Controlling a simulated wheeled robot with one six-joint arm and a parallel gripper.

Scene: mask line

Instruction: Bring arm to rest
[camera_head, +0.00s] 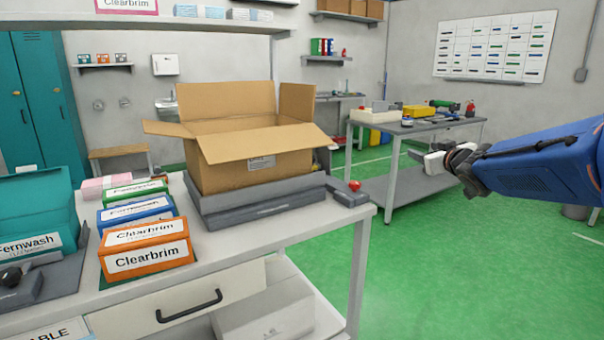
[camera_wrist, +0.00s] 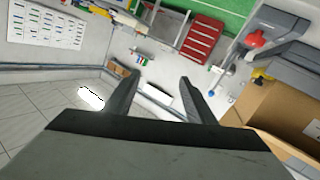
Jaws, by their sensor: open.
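My arm (camera_head: 545,165) comes in from the right edge in the head view, stretched out sideways over the green floor. My gripper (camera_head: 437,160) is at its left end, to the right of the front table and apart from it, with nothing seen in it. In the wrist view my gripper (camera_wrist: 157,95) shows two dark fingers spread apart with an empty gap between them. The finger detail is small in the head view.
An open cardboard box (camera_head: 250,150) stands on a grey platform on the front table (camera_head: 340,215). Orange, blue and green labelled boxes, such as the Clearbrim box (camera_head: 146,248), stand left of it. A workbench (camera_head: 415,125) with tools stands behind my gripper. Green floor (camera_head: 450,270) is clear below.

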